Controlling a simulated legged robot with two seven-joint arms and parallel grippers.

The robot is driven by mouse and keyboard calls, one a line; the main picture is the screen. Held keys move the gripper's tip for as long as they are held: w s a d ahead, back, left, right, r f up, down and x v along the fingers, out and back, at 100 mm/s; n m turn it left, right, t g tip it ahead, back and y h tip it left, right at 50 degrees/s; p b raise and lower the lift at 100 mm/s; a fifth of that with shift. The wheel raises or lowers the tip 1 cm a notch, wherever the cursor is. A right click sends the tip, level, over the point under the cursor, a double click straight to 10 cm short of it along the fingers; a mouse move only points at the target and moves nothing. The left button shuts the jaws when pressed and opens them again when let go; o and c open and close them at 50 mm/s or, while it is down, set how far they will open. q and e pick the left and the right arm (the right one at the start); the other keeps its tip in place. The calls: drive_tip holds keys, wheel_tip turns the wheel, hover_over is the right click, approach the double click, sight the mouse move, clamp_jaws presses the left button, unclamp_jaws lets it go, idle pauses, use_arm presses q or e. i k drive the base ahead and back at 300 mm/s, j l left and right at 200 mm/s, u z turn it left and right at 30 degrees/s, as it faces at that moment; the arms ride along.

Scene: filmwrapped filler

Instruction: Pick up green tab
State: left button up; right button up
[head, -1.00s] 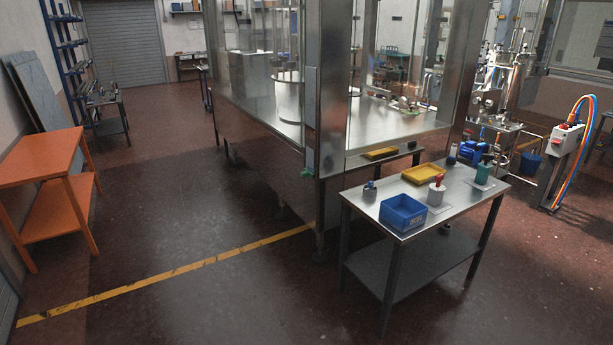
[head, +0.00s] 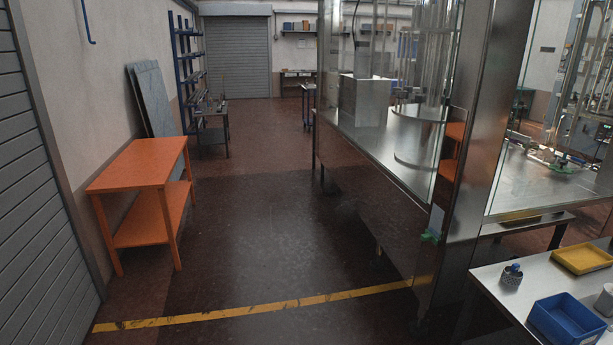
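A small green tab (head: 430,237) shows in the head view, low on the near metal corner post of the glass-walled machine, right of the picture's middle. It sits a little above and left of the steel table at the lower right. Its exact shape is too small to tell. Neither of my grippers is in view.
A steel table (head: 495,283) at the lower right bears a blue bin (head: 568,322), a yellow tray (head: 583,259) and a dark cup (head: 511,277). An orange table (head: 135,168) stands by the left wall. The dark floor (head: 270,235) between is clear, crossed by a yellow line (head: 270,309).

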sight(428, 236)
drive_tip(key=i+j, duration=0.1)
drive_tip(key=i, duration=0.65)
drive_tip(key=i+z, duration=0.1)
drive_tip(key=i, duration=0.65)
drive_tip(key=i+j+z, duration=0.1)
drive_tip(key=i, duration=0.65)
drive_tip(key=i+j+z, duration=0.2)
drive_tip(key=i+z, duration=0.2)
drive_tip(key=i+j+z, duration=1.05)
drive_tip(key=j+z, duration=0.2)
drive_tip(key=j, duration=0.15)
drive_tip(key=i+j+z, duration=0.2)
drive_tip(key=j+z, duration=0.2)
drive_tip(key=j, duration=0.2)
